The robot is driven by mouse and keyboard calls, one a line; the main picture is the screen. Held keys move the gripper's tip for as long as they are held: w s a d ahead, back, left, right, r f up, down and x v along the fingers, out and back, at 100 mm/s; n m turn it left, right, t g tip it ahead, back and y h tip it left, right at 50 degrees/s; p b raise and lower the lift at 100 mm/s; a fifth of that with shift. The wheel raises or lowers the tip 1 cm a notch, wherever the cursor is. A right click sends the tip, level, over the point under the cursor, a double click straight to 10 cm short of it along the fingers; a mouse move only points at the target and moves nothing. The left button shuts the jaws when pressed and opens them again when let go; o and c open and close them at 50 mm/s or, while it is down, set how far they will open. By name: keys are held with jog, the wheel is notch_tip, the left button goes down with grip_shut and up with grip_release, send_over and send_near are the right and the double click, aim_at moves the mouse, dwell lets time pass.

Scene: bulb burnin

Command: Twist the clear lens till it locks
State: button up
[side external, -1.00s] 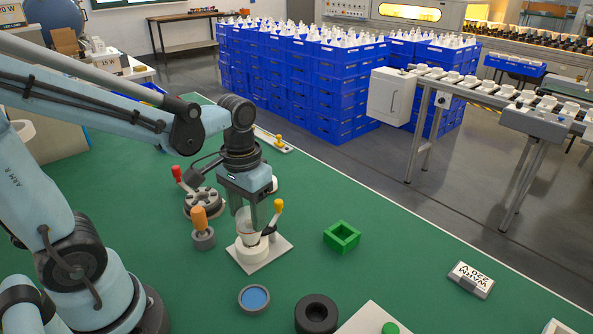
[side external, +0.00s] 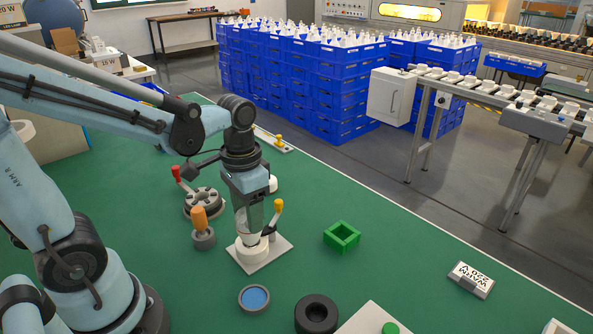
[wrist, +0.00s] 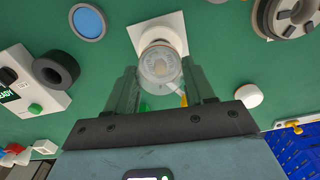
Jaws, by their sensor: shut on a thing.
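The clear lens (side external: 248,222) stands upright on a round white holder (side external: 252,251). The holder sits on a square white plate (side external: 278,254) on the green table. A yellow-tipped lever (side external: 276,208) rises at the plate's back right. My gripper (side external: 250,224) points straight down around the lens and is shut on it. In the side view it is seen nearly edge-on. In the wrist view the round lens (wrist: 160,66) lies between the two fingers of my gripper (wrist: 160,72), over the white plate (wrist: 143,31). The lens's lower edge inside the holder is hidden.
Close left stand an orange-handled tool (side external: 199,219) and a grey round fixture (side external: 203,202) with a red-knobbed lever. A green square frame (side external: 341,237) is to the right. A blue-centred dish (side external: 254,298) and a black ring (side external: 316,314) are in front. The table's right side is mostly clear.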

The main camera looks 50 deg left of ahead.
jog(key=shift+m, duration=1)
jog(key=o, duration=1.1)
jog(key=shift+r, duration=0.15)
notch_tip(320, 180, up, 12)
jog(key=shift+f, duration=0.1)
jog(key=shift+f, duration=0.1)
jog(key=f+t, duration=0.2)
jog(key=f+n+t, duration=0.1)
jog(key=w+d+f+n+t, duration=0.1)
jog(key=f+t, duration=0.1)
jog(key=shift+d+f+t, duration=0.1)
jog(key=shift+f+t, duration=0.2)
jog(key=shift+f, duration=0.05)
jog(key=shift+w+d+f+n+t, duration=0.15)
jog(key=shift+w+f+n+t, duration=0.1)
jog(key=shift+f+n+t, duration=0.4)
